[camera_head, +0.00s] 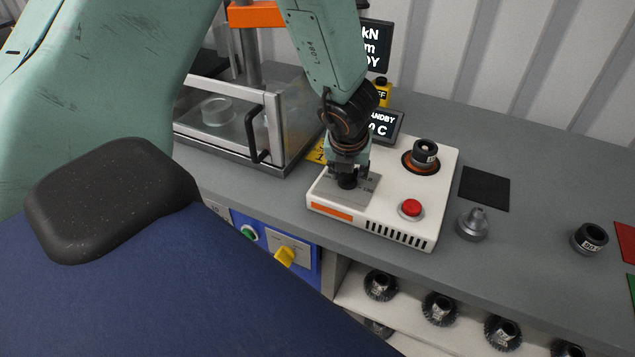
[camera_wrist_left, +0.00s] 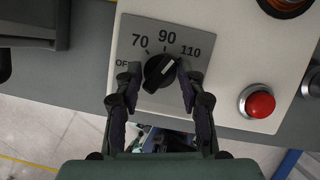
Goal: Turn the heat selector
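The heat selector is a black round knob (camera_wrist_left: 159,72) on a grey plate (camera_wrist_left: 133,40) marked OFF, 70, 90 and 110. Its pale pointer line sits at the knob's upper right, roughly toward 110. The plate is on the white heater box (camera_head: 385,212), and the head view shows the knob (camera_head: 347,182) partly covered by my gripper. My left gripper (camera_wrist_left: 159,78) points down over the knob with one finger on each side. The fingers are spread, with a gap visible at the left; contact on the right is unclear. My right gripper is not in view.
The box carries a red button (camera_head: 410,208) and a ring-shaped part on an orange-rimmed seat (camera_head: 424,155). A display (camera_head: 386,125) behind it reads partly "ANDBY" and "0 C". A glazed press enclosure (camera_head: 240,115) stands close left. A metal part (camera_head: 472,224) stands right of the box.

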